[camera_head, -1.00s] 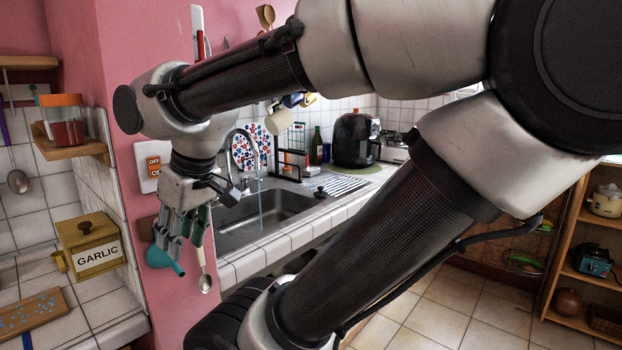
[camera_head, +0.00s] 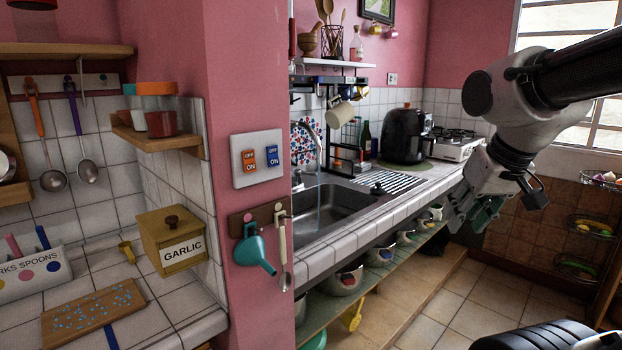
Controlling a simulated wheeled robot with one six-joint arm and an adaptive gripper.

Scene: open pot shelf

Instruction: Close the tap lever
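The chrome tap (camera_head: 316,142) arches over the sink (camera_head: 345,201) behind the pink wall's corner. A thin stream of water (camera_head: 318,210) runs down from its spout into the basin. The tap's lever is too small and partly hidden to make out, so I cannot tell its position. My gripper (camera_head: 468,220) hangs at the right, in front of the counter and well apart from the tap. Its fingers look spread, with nothing held between them.
The pink wall corner with switches (camera_head: 257,159) and a hanging teal funnel (camera_head: 254,251) stands left of the sink. A black air fryer (camera_head: 404,136) stands on the counter. Pots fill the open shelf (camera_head: 370,284) below.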

